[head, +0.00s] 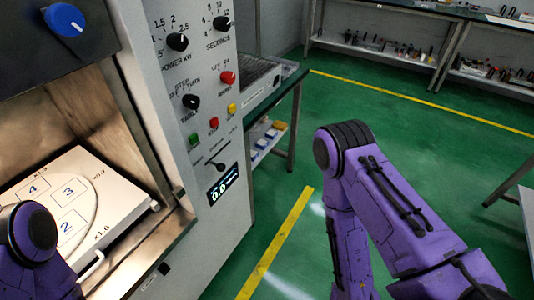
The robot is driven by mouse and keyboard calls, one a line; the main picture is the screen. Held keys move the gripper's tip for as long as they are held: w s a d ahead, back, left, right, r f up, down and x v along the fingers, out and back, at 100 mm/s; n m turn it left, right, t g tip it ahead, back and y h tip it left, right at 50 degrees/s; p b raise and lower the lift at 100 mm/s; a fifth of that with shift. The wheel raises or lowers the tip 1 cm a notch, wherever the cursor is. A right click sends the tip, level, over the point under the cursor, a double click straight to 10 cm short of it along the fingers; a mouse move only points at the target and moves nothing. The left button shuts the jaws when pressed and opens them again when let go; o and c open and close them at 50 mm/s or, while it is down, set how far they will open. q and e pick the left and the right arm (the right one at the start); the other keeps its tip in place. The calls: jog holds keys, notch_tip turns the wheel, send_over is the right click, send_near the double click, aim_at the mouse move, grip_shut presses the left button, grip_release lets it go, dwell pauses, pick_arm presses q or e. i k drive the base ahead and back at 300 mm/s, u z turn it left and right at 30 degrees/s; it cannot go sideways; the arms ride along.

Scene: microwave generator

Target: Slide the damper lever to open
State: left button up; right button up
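A small slider lever with a dark knob (221,167) sits low on the grey control panel (204,62) of the generator, just above the lit display (222,186). It looks like the damper lever, but its label is too small to read. Its knob appears near the right end of its short slot. My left arm shows at the lower left, in front of the open chamber, and its gripper is out of the picture. My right arm stands bent right of the panel, and its gripper is below the frame. Neither gripper touches the lever in view.
Black knobs (177,42), a red button (228,78) and small coloured buttons lie above the lever. The open chamber holds a white numbered plate (69,185). A green-topped bench (272,98) stands behind the panel. Green floor between the panel and my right arm is clear.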

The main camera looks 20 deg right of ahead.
aim_at(220, 168)
jog(key=z, duration=0.05)
jog(key=i, duration=0.1)
jog(key=z, duration=0.1)
jog(key=k, duration=0.5)
jog(key=z, duration=0.9)
jog(key=i, duration=0.65)
jog(key=u, duration=0.1)
